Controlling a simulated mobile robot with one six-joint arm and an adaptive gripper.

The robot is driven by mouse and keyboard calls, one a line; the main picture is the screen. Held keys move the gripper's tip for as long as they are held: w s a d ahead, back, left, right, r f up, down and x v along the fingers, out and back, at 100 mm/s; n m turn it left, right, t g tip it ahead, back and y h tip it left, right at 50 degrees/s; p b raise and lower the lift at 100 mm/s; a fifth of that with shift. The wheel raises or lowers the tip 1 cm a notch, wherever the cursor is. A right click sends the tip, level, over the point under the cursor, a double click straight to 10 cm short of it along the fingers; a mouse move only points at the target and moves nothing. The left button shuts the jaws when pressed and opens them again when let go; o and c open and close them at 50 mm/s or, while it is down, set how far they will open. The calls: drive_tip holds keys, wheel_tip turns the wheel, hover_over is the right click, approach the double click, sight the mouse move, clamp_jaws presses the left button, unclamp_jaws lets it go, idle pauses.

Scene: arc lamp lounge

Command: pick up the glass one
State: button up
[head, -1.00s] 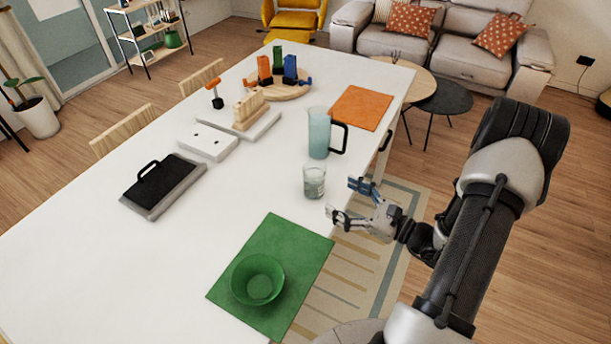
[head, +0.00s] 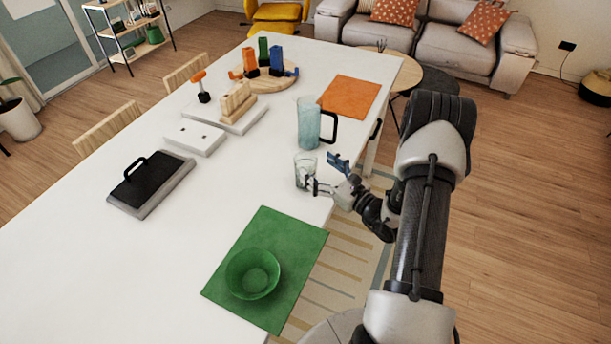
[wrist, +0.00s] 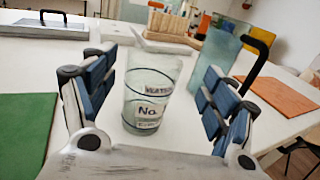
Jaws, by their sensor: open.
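A clear drinking glass (head: 304,170) stands upright on the white table near its right edge. In the wrist view the glass (wrist: 150,92) sits between the two fingers and carries a printed label, partly readable as "No.". My gripper (head: 325,173) is open at the glass's right side; in the wrist view the gripper (wrist: 153,105) has a finger on each side of the glass, with gaps showing. A tall bluish pitcher (head: 308,122) with a black handle stands just behind the glass; it also shows in the wrist view (wrist: 211,58).
A green bowl (head: 253,274) sits on a green mat (head: 290,240) in front. An orange mat (head: 350,96) lies behind the pitcher. A black-handled tray (head: 150,184), white blocks (head: 195,136) and a round board with coloured clamps (head: 266,84) stand farther left and back. The white table (head: 120,270) is clear at front left.

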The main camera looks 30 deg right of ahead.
sight(299, 155)
drive_tip(key=x, duration=0.2)
drive_tip(key=b+x, duration=0.1)
drive_tip(key=x, duration=0.1)
drive_tip(key=shift+a, duration=0.45)
drive_tip(key=shift+w, duration=0.55)
drive_tip(key=shift+c, duration=0.5)
drive_tip(key=c, duration=1.6)
drive_tip(key=shift+o, duration=0.2)
